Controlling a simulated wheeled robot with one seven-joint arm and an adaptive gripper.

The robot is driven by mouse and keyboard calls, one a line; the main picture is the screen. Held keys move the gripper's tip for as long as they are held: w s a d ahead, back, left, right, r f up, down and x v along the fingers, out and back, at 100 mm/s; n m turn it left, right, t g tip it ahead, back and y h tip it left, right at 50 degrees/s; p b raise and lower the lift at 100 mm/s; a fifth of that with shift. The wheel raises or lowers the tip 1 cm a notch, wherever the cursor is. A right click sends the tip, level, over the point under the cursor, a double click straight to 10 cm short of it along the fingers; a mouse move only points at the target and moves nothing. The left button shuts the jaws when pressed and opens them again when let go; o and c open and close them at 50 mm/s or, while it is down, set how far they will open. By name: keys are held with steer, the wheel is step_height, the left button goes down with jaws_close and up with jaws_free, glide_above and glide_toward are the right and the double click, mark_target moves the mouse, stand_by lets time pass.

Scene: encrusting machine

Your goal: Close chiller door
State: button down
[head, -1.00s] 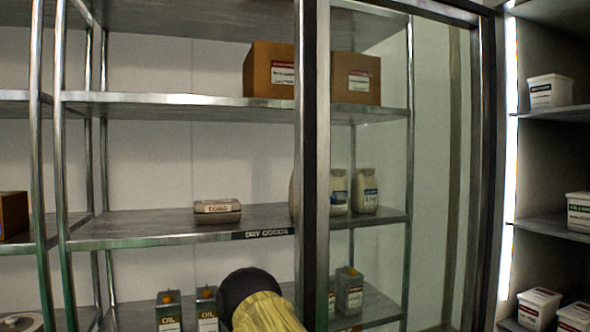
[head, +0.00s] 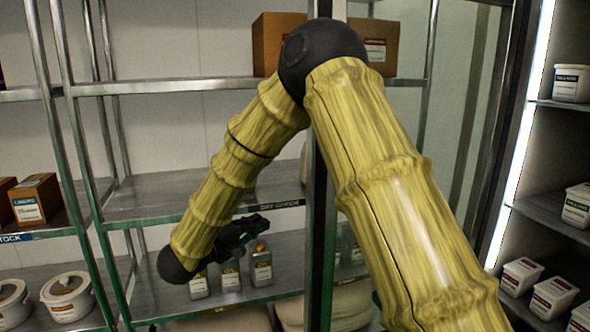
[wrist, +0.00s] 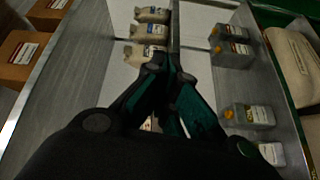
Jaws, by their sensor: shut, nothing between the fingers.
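The chiller door is a glass door (head: 462,120) with a dark metal frame. It stands open in the head view, swung out from the lit chiller (head: 555,150) at right, with shelving visible through its glass. Its free upright edge (head: 318,220) runs down the middle of the view, partly hidden by my arm. My gripper (head: 262,224) is left of that edge, in front of the dry goods shelf, and looks apart from it. In the wrist view my gripper (wrist: 172,62) is shut and empty. I cannot tell there whether it touches the door.
A metal rack (head: 150,195) stands behind my gripper, with oil cans (head: 261,265) on a lower shelf and a cardboard box (head: 273,40) above. White tubs (head: 523,275) stand on the chiller shelves. Lidded round containers (head: 68,296) are at lower left.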

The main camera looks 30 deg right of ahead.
step_height(320, 180, up, 12)
steer(key=s+f+g+p, duration=0.1)
steer(key=s+g+p, duration=0.1)
steer(key=s+g, duration=0.15)
steer(key=s+d+p, duration=0.1)
steer(key=d, duration=0.7)
steer(key=shift+s+d+r+h, duration=0.25)
steer(key=shift+s+d+h, duration=0.05)
steer(key=shift+s+h, duration=0.1)
steer(key=shift+a, duration=0.1)
